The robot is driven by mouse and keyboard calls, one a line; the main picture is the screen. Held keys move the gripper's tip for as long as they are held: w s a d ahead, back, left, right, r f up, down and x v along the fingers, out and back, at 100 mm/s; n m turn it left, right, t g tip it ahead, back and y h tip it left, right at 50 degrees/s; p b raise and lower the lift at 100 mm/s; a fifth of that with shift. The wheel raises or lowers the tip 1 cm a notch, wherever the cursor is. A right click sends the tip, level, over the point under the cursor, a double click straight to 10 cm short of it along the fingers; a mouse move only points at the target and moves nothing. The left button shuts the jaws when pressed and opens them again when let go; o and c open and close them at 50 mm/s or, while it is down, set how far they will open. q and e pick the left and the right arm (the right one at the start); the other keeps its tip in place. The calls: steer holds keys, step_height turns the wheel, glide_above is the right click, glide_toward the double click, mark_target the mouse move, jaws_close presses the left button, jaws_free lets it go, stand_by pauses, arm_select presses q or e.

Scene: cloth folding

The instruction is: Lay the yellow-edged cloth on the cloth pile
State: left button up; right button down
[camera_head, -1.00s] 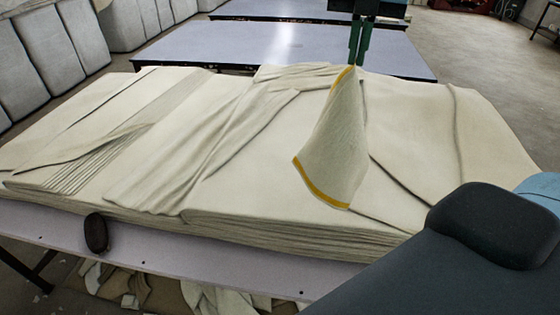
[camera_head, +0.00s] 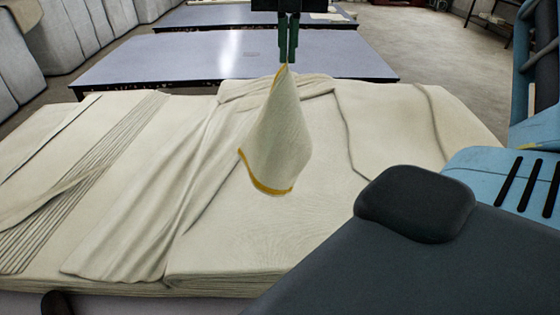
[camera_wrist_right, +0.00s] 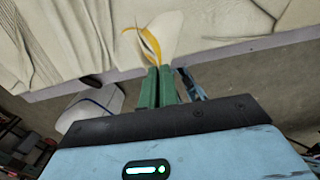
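My right gripper (camera_head: 288,60) points down at the top of the head view, its green fingers closed on the upper corner of the yellow-edged cloth (camera_head: 282,135). The cloth hangs in a cone shape, with a yellow band along its lower rim. It hangs in front of the broad cream cloth pile (camera_head: 240,235); I cannot tell whether its lower rim touches the pile. In the right wrist view the gripper's fingers (camera_wrist_right: 159,72) are together on the cloth (camera_wrist_right: 168,32), with the pile (camera_wrist_right: 75,35) beyond. My left gripper is not in view.
The pile's top has folds and ridges, mostly on the left and at the back; its front right is smoother. A grey-topped table (camera_head: 235,55) stands behind. Grey padded blocks (camera_head: 70,45) line the far left. A dark rounded thing (camera_head: 55,304) shows at the bottom left.

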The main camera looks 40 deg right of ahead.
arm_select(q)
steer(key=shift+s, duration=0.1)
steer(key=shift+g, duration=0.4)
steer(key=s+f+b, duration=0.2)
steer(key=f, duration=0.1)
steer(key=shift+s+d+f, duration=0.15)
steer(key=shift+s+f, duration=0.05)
arm_select(e)
step_height(320, 180, down, 10)
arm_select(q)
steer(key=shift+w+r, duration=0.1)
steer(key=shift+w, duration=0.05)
